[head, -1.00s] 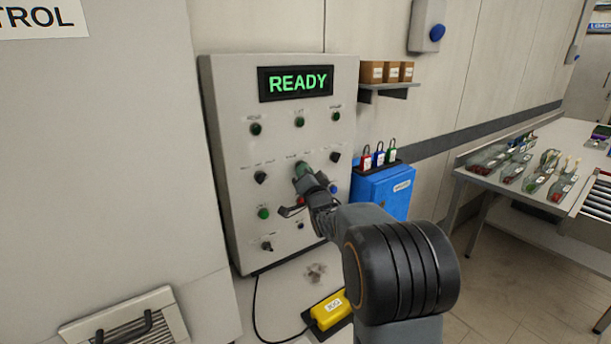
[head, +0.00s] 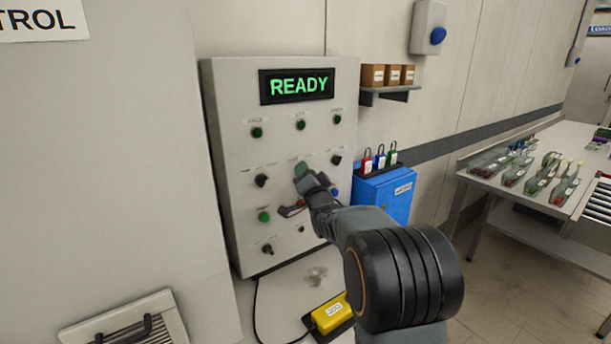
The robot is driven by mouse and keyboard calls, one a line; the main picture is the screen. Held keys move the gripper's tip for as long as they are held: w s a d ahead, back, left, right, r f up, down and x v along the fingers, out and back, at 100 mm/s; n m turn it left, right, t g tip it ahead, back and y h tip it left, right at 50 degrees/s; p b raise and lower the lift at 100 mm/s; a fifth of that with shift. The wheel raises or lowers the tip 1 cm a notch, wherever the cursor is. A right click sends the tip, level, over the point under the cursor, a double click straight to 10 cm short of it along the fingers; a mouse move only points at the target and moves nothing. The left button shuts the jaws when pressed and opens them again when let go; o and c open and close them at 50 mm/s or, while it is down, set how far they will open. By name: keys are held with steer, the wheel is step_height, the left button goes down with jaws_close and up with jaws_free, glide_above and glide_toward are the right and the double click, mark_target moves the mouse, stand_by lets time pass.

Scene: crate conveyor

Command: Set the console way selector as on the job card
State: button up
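The grey console (head: 235,120) stands upright against the wall, with a lit green READY display (head: 296,85) at its top. A row of green lamps sits below the display. A black selector knob (head: 261,180) is at the middle left and another black knob (head: 336,160) is at the middle right. A third selector (head: 267,249) is at the lower left. The labels are too small to read. My gripper (head: 303,176) is at the console's centre, by a green part there, and hides whatever control lies behind it. I cannot tell whether its fingers are apart. No job card is recognisable.
A blue box (head: 385,195) with red, blue and green padlocks stands right of the console. A yellow pedal (head: 330,314) with a cable lies below. A shelf (head: 390,90) holds small cartons. A table (head: 520,205) with bagged items is at the right.

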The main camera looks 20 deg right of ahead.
steer(key=b+v, duration=0.2)
steer(key=v, duration=1.1)
steer(key=shift+s+f, duration=0.2)
steer(key=shift+s, duration=0.15)
stand_by(0.4)
steer(key=s+f+n+g+h+p, duration=0.1)
steer(key=s+f+n+g+p, duration=0.3)
steer(key=f+g, duration=0.75)
steer(key=s+a+r+n+g+y+p, duration=0.1)
steer(key=s+a+r+n+g+p, duration=0.2)
steer(key=s, duration=0.4)
steer(key=s+a+r+n+g+y+p, duration=0.1)
steer(key=s+a+r+n+g+p, duration=0.2)
steer(key=s+a+r+p, duration=0.2)
steer(key=s+a, duration=0.3)
steer(key=shift+a+r+n+y, duration=0.25)
steer(key=shift+r+n+y, duration=0.1)
steer(key=shift+n+y, duration=0.05)
